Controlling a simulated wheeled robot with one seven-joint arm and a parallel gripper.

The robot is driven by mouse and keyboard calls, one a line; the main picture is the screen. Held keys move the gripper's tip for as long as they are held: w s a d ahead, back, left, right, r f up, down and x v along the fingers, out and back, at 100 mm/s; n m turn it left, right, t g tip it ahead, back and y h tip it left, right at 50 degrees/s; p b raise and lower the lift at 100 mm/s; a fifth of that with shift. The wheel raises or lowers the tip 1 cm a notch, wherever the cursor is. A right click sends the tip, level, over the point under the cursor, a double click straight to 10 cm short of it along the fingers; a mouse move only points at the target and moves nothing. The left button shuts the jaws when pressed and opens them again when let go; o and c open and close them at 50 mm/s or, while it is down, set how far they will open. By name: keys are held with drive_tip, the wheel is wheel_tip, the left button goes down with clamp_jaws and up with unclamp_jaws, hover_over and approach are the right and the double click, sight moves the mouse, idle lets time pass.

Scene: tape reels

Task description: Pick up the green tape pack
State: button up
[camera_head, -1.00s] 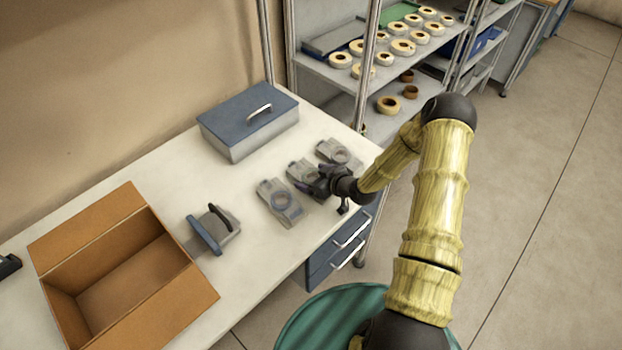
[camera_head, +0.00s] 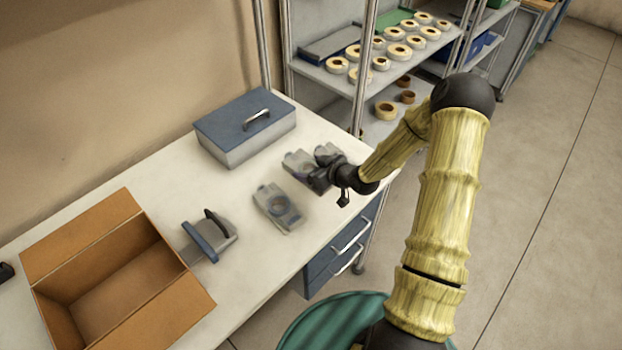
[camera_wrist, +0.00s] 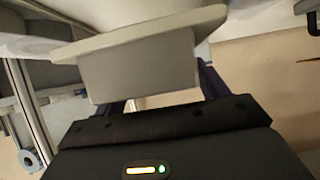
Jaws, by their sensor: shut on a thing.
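My gripper (camera_head: 320,174) is at the right end of the white table, seen from above and behind. In the wrist view a pale grey pack (camera_wrist: 140,65), with a wide flat plate and a blocky body, sits between the fingers, and my gripper is shut on it. No green shows on it. In the head view, a grey pack (camera_head: 295,161) shows just left of my gripper, partly hidden by it.
A blue-lidded box (camera_head: 232,128) stands at the back of the table (camera_head: 150,180). A grey and blue handled tool (camera_head: 207,238) lies beside an open cardboard box (camera_head: 75,245). Shelves (camera_head: 335,85) with several tape rolls stand behind the table's right end.

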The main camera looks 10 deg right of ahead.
sight(311, 168)
drive_tip(key=shift+r, duration=1.8)
drive_tip(key=shift+f, duration=0.1)
